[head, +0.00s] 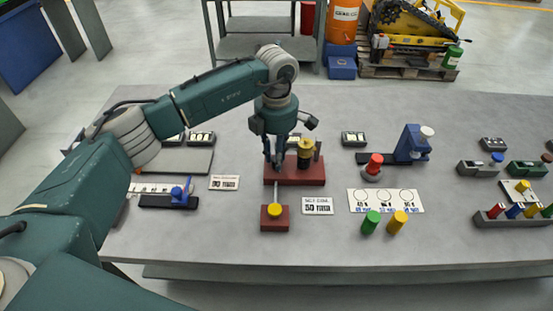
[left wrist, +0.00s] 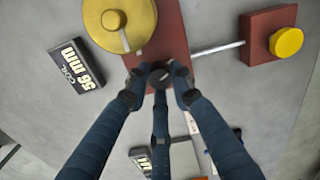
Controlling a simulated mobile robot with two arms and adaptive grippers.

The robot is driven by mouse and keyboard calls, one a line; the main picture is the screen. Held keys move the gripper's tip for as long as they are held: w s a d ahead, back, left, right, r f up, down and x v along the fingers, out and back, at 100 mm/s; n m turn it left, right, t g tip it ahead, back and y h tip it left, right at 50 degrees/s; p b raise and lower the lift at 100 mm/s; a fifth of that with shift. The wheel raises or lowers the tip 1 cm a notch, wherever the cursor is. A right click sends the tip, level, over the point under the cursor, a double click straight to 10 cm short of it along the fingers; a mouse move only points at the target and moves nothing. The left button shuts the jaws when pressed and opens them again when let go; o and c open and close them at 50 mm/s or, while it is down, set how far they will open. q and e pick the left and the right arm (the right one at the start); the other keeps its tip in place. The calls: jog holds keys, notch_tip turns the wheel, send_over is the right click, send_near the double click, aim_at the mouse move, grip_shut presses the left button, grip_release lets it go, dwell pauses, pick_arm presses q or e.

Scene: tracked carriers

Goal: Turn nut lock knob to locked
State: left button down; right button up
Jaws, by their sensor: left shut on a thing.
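The red base (head: 309,176) stands mid-table and carries a yellow cylinder (head: 305,148). The cylinder's round top (left wrist: 113,18) fills the upper left of the left wrist view, with a pale bar across its middle. A thin rod joins the base to a small red block (head: 275,223) with a yellow round cap (head: 275,210). My left gripper (head: 279,164) points down at the base's left part, beside the cylinder. Its fingers (left wrist: 158,82) are shut around a small dark round knob (left wrist: 160,75), mostly hidden by them. I cannot tell the knob's turn. The right gripper is out of view.
A white printed card (head: 317,206) lies right of the small red block, another (head: 224,183) to the left. A blue slide fixture (head: 178,196) is at left. A red knob (head: 375,164) and a blue stand (head: 412,145) are to the right, with green and yellow cylinders nearer.

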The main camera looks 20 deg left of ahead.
pick_arm(q)
jog(key=n+b, duration=0.2)
jog(key=n, duration=0.4)
jog(key=shift+b, duration=0.3)
jog(key=n+b, duration=0.1)
jog(key=n, duration=0.2)
jog(key=shift+n, duration=0.4)
jog(key=shift+n+b, duration=0.3)
jog(key=shift+n, duration=1.2)
jog(key=c, duration=1.5)
grip_release()
